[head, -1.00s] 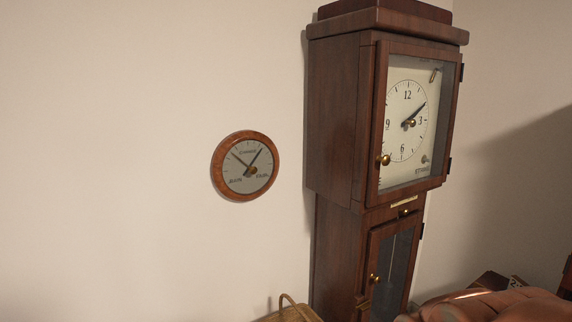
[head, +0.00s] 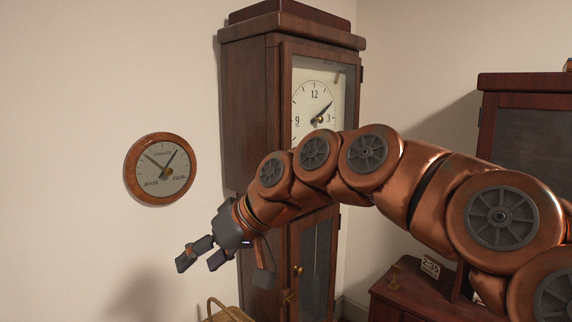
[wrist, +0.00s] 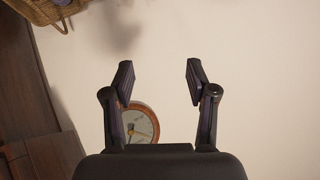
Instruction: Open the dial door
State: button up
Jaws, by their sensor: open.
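The tall wooden clock (head: 250,110) stands against the wall in the head view. Its glazed dial door (head: 347,95) is at the top, over a pale dial with hands, and looks closed. My arm crosses in front of the lower part of this door, so the door's brass knob is hidden. My gripper (head: 198,262) is open and empty, left of the clock and below the dial's height, in front of the wall. In the wrist view the two fingers (wrist: 160,82) are spread apart with bare wall between them.
A round wood-rimmed barometer (head: 129,177) hangs on the wall left of the clock; it also shows in the wrist view (wrist: 146,107). A wicker basket (head: 228,313) is below my gripper. A dark cabinet (head: 500,84) and a low wooden top (head: 415,289) are at right.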

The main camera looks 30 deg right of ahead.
jog(key=w+d+r+m+t+y+b, duration=0.1)
jog(key=w+d+r+m+t+b, duration=0.35)
jog(key=w+d+r, duration=0.8)
jog(key=w+d+f+m+t+h, duration=0.15)
jog(key=d+m+t+h, duration=0.4)
jog(key=d, duration=1.75)
jog(key=shift+n+t+y, duration=0.5)
jog(key=shift+n+y, duration=0.3)
jog(key=shift+y, duration=0.15)
jog(key=shift+p+x, duration=0.75)
jog(key=shift+x, duration=3.1)
jog(key=shift+r, duration=0.15)
grip_shut()
